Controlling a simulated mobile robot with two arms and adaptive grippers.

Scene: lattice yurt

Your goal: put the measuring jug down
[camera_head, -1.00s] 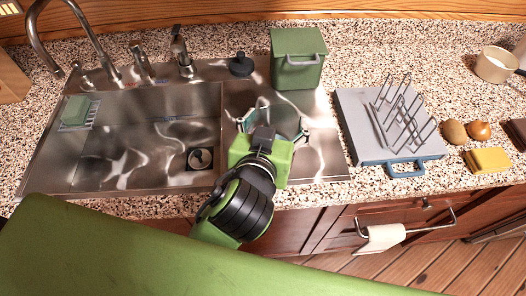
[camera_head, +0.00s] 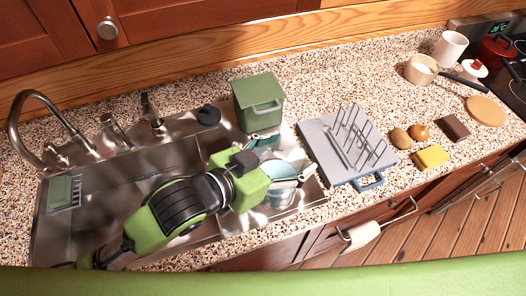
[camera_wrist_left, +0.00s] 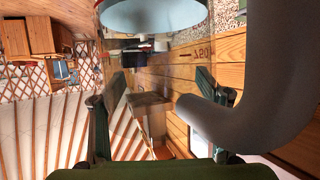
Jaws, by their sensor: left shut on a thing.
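The measuring jug (camera_head: 281,171) is clear with a pale blue rim. In the head view it is over the right, drainer part of the steel sink unit (camera_head: 215,137), partly hidden by my gripper. I cannot tell whether its base touches the steel. My left gripper (camera_head: 284,157) is shut on the jug, its teal fingers on either side. In the left wrist view the jug's grey curved part (camera_wrist_left: 255,90) fills the right side, and a reversed 750 mark shows through its clear wall. My right gripper is not in view.
A green lidded bin (camera_head: 258,103) stands just behind the gripper. Right of the drainer is a grey board with a wire rack (camera_head: 345,145). Further right are a yellow sponge (camera_head: 431,156), a saucepan (camera_head: 420,69) and a wooden disc (camera_head: 486,111). The tap (camera_head: 38,105) rises at the left.

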